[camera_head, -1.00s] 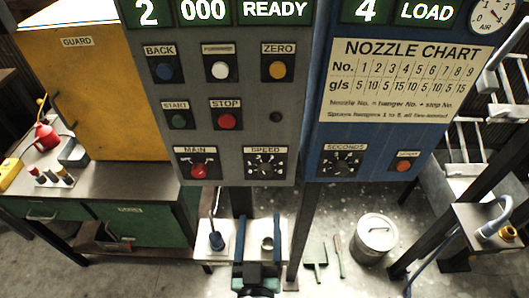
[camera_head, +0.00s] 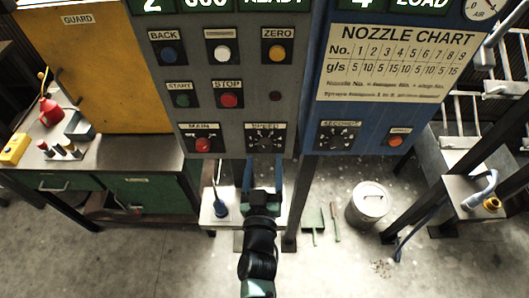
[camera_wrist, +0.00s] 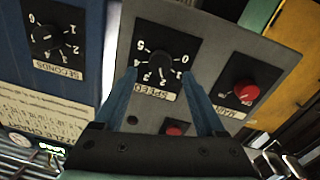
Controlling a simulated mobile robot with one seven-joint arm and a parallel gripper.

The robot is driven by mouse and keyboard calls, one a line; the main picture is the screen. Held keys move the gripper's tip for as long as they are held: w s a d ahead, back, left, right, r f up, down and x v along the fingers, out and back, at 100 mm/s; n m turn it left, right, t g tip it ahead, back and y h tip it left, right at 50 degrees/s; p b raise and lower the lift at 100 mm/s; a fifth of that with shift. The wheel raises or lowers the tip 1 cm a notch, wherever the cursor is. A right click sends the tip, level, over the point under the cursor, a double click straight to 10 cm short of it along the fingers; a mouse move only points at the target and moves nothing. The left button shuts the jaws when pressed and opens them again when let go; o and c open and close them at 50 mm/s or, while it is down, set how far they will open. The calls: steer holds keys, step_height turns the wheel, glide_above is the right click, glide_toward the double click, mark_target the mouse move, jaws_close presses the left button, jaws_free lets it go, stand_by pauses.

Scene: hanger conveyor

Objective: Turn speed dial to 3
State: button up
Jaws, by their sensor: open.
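The SPEED dial (camera_head: 265,140) is a black knob on a black plate with white numbers, low on the grey panel. In the wrist view the dial (camera_wrist: 159,62) appears upside down, with marks from 0 to 5 around it. I cannot tell for sure which number its pointer faces. My gripper (camera_head: 263,166) is open just below the dial in the head view. In the wrist view its two blue fingers (camera_wrist: 158,74) stand apart on either side of the dial plate. Nothing is between them but the view of the dial, and they seem short of the knob.
The red MAIN switch (camera_head: 203,145) is left of the dial, and START (camera_head: 182,100) and STOP (camera_head: 229,101) buttons are above. The blue panel with the SECONDS dial (camera_head: 338,135) adjoins on the right. A yellow guard box (camera_head: 110,70) stands left. A lidded bin (camera_head: 369,203) stands on the floor.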

mark_target(265, 148)
steer(key=shift+w+d, duration=0.1)
steer(key=shift+w, duration=1.4)
jaws_close()
